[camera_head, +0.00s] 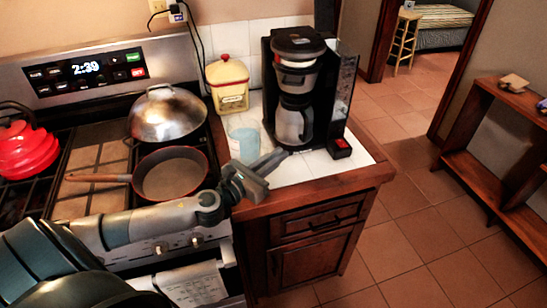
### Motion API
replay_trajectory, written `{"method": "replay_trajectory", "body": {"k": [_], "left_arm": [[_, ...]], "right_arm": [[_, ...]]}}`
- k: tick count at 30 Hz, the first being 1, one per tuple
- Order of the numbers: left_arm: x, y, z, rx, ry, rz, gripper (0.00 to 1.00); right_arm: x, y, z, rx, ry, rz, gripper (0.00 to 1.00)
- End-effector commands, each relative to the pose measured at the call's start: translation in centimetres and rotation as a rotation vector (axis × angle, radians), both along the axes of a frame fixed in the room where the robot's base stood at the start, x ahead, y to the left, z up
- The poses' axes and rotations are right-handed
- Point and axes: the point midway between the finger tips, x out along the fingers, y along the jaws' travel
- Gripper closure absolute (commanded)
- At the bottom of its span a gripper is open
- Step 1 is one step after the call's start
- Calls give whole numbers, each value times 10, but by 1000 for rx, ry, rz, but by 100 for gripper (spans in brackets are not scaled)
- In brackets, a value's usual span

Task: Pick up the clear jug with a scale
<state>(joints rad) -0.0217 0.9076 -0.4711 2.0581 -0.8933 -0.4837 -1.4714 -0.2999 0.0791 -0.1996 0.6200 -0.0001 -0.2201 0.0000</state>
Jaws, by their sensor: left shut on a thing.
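The clear jug (243,136) has a bluish tint and stands on the white tiled counter, between the stove and the coffee maker. Any scale marks are too small to make out. My left gripper (264,166) is at the near side of the jug and is shut on it. The gripper hides the jug's lower near part, so I cannot tell exactly where the fingers hold it. My right gripper is not in view.
A black coffee maker (297,85) stands close right of the jug. Left on the stove are a frying pan (170,174), a domed metal lid (167,114) and a red kettle (27,152).

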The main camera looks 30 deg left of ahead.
Motion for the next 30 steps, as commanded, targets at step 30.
{"method": "replay_trajectory", "body": {"k": [30], "left_arm": [[-36, -73, 51, 0, -5, -2, 100]], "right_arm": [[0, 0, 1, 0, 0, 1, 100]]}}
